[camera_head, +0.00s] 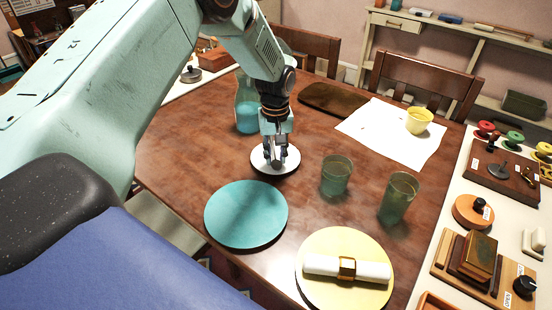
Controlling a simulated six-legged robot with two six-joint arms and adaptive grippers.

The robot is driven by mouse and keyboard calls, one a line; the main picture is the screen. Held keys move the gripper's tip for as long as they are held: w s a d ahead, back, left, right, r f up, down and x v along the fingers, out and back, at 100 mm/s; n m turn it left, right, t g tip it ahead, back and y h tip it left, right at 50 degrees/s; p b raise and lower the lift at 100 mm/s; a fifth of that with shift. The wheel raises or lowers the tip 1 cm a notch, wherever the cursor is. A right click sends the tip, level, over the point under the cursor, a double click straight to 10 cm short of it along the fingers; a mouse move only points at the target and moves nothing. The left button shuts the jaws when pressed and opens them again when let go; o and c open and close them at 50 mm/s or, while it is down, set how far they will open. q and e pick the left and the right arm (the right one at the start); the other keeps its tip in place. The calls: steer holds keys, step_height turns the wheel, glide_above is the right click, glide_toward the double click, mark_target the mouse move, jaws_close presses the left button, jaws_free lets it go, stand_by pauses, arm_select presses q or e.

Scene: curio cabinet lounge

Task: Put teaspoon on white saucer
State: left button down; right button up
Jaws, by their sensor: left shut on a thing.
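The white saucer (289,167) lies on the wooden table, between the teal plate and the blue glass bottle. My left gripper (275,160) reaches down from above, with its fingertips right over the saucer. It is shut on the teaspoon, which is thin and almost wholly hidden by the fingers. I cannot tell whether the spoon touches the saucer. My right gripper is not in view.
A teal plate (246,214) lies in front of the saucer. Two green glasses (336,178) (397,198) stand to the right. A yellow plate (345,299) holds a rolled napkin. A blue bottle (246,112) stands behind left. A yellow cup (419,122) is on white paper.

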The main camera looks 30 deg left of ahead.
arm_select(q)
steer(key=shift+d+f, duration=0.1)
steer(key=shift+f, duration=0.5)
steer(key=shift+w+d+f, duration=0.15)
steer(key=shift+w+d, duration=0.05)
steer(key=shift+w, duration=0.15)
steer(key=shift+s+f, duration=0.1)
steer(key=c, duration=1.4)
jaws_free()
steer(key=shift+s+a, duration=0.15)
steer(key=shift+s, duration=0.05)
steer(key=shift+o, duration=1.3)
steer(key=shift+w, duration=0.2)
steer(key=shift+s+r, duration=0.1)
steer(key=shift+r, duration=0.25)
step_height(320, 180, up, 12)
steer(key=p, duration=0.2)
steer(key=shift+f, duration=0.15)
